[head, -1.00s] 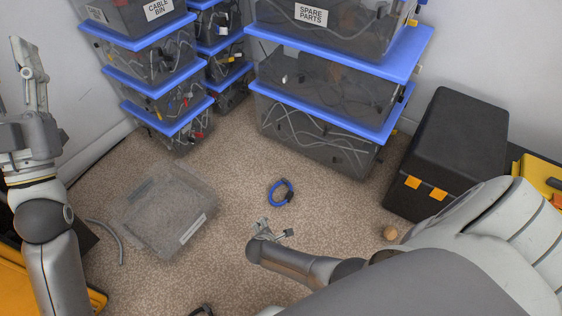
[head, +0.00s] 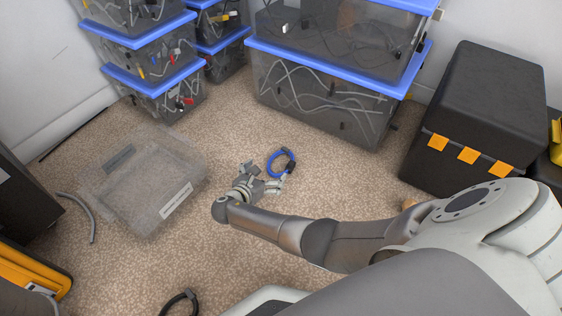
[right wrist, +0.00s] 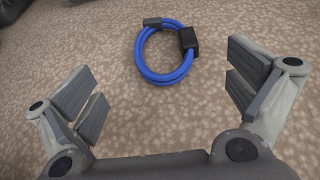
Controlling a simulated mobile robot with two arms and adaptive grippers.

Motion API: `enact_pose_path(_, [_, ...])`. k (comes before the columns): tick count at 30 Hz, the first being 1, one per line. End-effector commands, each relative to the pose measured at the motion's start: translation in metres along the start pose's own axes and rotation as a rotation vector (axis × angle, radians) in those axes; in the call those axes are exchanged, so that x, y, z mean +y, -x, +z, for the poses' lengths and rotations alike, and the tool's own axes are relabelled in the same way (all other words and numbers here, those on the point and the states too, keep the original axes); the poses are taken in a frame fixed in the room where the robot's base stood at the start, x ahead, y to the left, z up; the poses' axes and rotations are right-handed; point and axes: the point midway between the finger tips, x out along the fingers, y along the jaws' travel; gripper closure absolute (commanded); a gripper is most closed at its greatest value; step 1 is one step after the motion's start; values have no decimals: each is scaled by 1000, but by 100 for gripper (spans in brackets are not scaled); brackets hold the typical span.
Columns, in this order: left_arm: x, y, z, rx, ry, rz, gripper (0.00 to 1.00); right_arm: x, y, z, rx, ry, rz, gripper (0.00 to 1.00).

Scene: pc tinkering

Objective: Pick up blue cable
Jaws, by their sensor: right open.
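The blue cable (head: 271,160) lies coiled in a ring on the speckled carpet, with dark connector pieces on it. In the right wrist view the cable (right wrist: 143,64) lies ahead of the fingers, near the top middle. My right gripper (head: 261,179) is just short of the cable in the head view. Its two fingers stand wide apart in the right wrist view (right wrist: 168,98), with only carpet between them. It is open, empty and apart from the cable. My left gripper is out of view.
A clear empty bin (head: 150,205) stands on the carpet to the left. Stacked blue-lidded bins (head: 322,104) and a black case (head: 478,125) stand behind and right. A grey cable (head: 82,215) and a black cable (head: 183,299) lie nearby. Carpet around the blue cable is clear.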

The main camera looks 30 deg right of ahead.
Motion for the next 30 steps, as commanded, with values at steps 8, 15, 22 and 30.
enact_pose_path(8, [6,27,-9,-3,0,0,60,0,-40,-4,0,-3,-1,0])
enact_pose_path(15, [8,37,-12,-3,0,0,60,-1,-55,-3,1,-3,0,0])
enact_pose_path(22, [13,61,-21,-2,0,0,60,-2,-78,-7,1,-4,0,0])
enact_pose_path(30, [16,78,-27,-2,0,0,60,-2,-99,-4,2,-5,1,0])
